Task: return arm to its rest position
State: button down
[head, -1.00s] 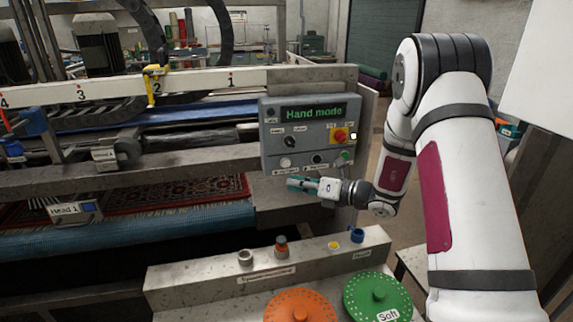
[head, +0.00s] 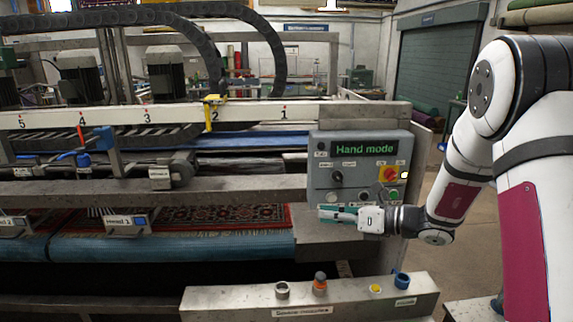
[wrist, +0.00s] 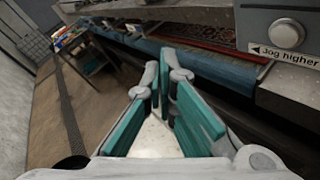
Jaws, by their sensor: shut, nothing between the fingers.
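My gripper (head: 338,214) is in front of the lower part of the grey control panel (head: 322,172) in the head view, pointing left. Its teal fingers (wrist: 190,120) show large in the wrist view, with nothing held between them. The panel's green display reads "Hand mode". It carries a red knob on a yellow plate (head: 389,174) and several smaller buttons. In the wrist view a round grey button (wrist: 287,33) sits above a label reading "Jog higher". The fingers are apart from that button. My arm reaches in from the right of the head view.
A patterned rug (head: 190,217) lies in the scrubber over a blue roller (head: 170,246). A metal ledge (head: 235,302) with several coloured-top holders stands in front. Open floor (head: 474,250) shows right of the machine, and floor (wrist: 95,105) fills the left of the wrist view.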

jog(key=s+a+r+n+g+h, duration=0.2)
jog(key=s+a+r+n+g, duration=0.15)
jog(key=s+n, duration=0.5)
jog(key=s+a+r+n+g+h, duration=0.25)
jog(key=s+r+n, duration=0.35)
jog(key=s, duration=0.4)
jog(key=s+d+r+n+t+h, duration=0.2)
jog(key=s+d+n+h, duration=0.6)
jog(key=s+n, duration=0.6)
jog(key=shift+s+d+n+t, duration=0.15)
jog(key=shift+d+n+t, duration=0.35)
jog(key=shift+d, duration=0.6)
jog(key=shift+r+h, duration=0.1)
jog(key=shift+h, duration=0.15)
